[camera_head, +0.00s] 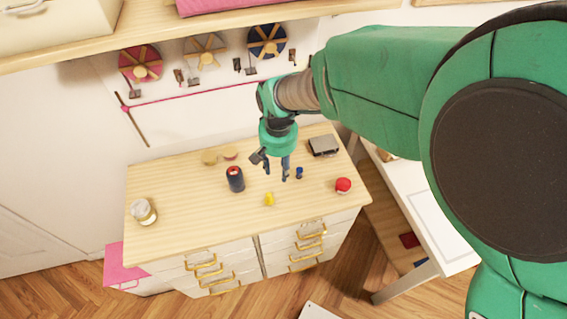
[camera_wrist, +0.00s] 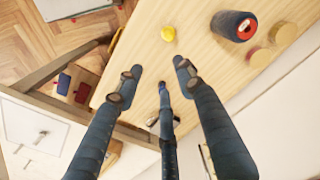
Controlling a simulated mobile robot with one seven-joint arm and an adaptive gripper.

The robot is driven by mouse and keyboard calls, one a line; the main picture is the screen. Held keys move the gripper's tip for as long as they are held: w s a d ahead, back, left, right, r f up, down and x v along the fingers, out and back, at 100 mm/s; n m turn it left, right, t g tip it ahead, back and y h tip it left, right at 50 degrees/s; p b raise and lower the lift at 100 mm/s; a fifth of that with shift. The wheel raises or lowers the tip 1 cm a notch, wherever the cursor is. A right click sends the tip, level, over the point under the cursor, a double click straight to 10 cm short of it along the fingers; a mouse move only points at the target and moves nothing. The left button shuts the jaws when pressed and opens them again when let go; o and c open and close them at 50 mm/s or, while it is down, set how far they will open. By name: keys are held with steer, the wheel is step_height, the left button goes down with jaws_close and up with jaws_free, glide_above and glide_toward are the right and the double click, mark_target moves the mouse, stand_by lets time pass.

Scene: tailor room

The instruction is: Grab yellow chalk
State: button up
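The yellow chalk (camera_head: 269,199) is a small yellow piece on the wooden cabinet top (camera_head: 180,210), near its front edge. It also shows in the wrist view (camera_wrist: 168,34), beyond my fingertips. My gripper (camera_head: 276,172) points down above the cabinet top, behind the chalk in the head view. Its dark fingers are spread apart in the wrist view (camera_wrist: 157,76), with nothing held between them. The chalk lies outside the fingers and is not touched.
A dark spool with a red top (camera_head: 235,180) stands left of the chalk. Two discs (camera_head: 209,157) and a dark box (camera_head: 323,146) lie behind. A jar (camera_head: 144,212) is far left.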

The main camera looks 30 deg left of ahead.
mark_target(269, 194)
steer(key=s+a+f, duration=0.2)
steer(key=a+f, duration=0.1)
steer(key=shift+f, duration=0.1)
steer(key=shift+f, duration=0.1)
steer(key=shift+f+b, duration=0.4)
steer(key=shift+f, duration=3.75)
steer(key=shift+f, duration=0.1)
steer(key=shift+f+b, duration=0.4)
steer(key=shift+f, duration=2.1)
jaws_close()
